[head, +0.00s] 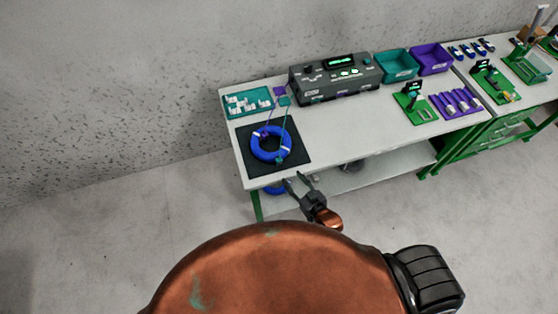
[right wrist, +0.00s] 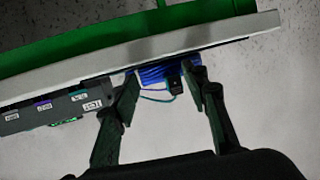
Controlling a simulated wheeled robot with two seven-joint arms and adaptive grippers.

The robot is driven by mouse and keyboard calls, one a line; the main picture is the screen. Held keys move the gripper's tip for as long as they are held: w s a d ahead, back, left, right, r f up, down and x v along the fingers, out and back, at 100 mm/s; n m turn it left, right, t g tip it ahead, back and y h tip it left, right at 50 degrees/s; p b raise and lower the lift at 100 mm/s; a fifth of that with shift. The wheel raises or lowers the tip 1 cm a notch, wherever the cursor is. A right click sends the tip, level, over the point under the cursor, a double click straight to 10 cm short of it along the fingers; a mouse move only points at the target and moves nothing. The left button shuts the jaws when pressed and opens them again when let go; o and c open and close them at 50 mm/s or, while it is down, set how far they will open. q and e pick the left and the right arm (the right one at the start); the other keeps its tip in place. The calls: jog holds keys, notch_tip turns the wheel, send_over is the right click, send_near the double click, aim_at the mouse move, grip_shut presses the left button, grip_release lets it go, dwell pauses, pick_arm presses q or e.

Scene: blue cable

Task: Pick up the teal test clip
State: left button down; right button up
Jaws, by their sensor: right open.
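A blue cable coil (head: 271,143) lies on a black mat (head: 297,136) at the table's near left. A small teal clip (head: 279,160) sits at the coil's near edge, with a thin teal lead running back to a teal block (head: 285,101). My right gripper (head: 296,181) is open and empty at the table's front edge, nearer to me than the clip. In the right wrist view, the coil (right wrist: 157,75) and a small dark clip-like piece (right wrist: 176,86) with a teal lead appear between my open fingers (right wrist: 166,76). The piece looks apart from both fingers. My left gripper is not in view.
A purple clip (head: 265,134) rests on the coil. A grey tester (head: 335,80), a teal tray (head: 247,102), a teal bin (head: 397,66) and a purple bin (head: 431,57) stand further back.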

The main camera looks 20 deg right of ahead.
aim_at(281, 162)
jog(key=w+a+r+t, duration=0.1)
jog(key=w, duration=0.2)
jog(key=w+a+r+t, duration=0.1)
jog(key=w, duration=0.2)
jog(key=w+a+r, duration=0.1)
jog(key=w, duration=0.3)
jog(key=shift+a+t+p, duration=0.3)
jog(key=shift+t, duration=0.1)
jog(key=shift+s, duration=0.1)
jog(key=c, duration=0.9)
